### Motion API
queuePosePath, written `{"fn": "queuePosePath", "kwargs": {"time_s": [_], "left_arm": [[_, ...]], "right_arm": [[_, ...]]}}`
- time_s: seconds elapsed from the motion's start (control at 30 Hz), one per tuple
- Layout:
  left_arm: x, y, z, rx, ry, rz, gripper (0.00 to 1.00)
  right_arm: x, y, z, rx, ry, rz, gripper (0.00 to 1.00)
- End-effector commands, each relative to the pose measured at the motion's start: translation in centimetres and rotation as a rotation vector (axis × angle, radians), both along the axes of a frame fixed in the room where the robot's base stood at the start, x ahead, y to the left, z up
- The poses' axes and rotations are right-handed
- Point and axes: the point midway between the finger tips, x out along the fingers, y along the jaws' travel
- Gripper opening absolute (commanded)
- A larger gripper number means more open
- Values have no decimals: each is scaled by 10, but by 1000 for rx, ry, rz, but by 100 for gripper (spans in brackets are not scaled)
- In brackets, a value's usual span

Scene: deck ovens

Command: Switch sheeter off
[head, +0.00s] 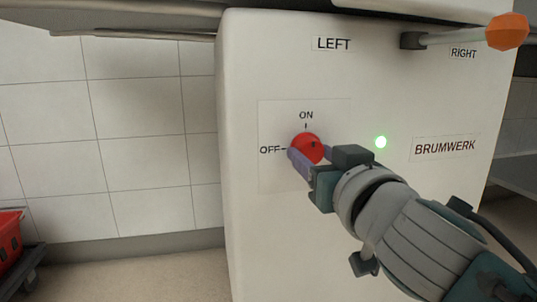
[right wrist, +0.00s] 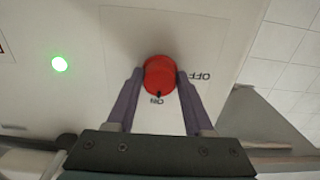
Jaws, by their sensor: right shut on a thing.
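The sheeter is a white cabinet (head: 265,225) with a red rotary knob (head: 307,143) on its front plate. ON is printed above the knob and OFF to its left. In the right wrist view the knob (right wrist: 159,74) has a dark mark that points at the ON label. A green lamp (head: 381,142) to the right of the knob is lit; it also glows in the right wrist view (right wrist: 59,64). My right gripper (head: 309,157) is shut on the knob, with one purple finger on each side. My left gripper is not in view.
A lever with an orange end (head: 507,31) sticks out at the top right, near the LEFT and RIGHT labels. A red crate (head: 10,240) stands at the far left. Tiled wall (head: 140,130) and open floor lie left of the cabinet.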

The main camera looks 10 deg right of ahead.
Motion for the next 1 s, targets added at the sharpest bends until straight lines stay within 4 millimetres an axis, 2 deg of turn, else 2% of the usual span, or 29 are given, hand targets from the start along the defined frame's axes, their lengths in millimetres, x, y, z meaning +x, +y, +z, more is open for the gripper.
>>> {"fn": "queuePosePath", "kwargs": {"time_s": [0.37,1.0], "left_arm": [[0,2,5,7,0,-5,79],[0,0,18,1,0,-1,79]], "right_arm": [[0,0,1,-160,-4,-1,0],[0,-1,1,-758,-26,0,0]]}}
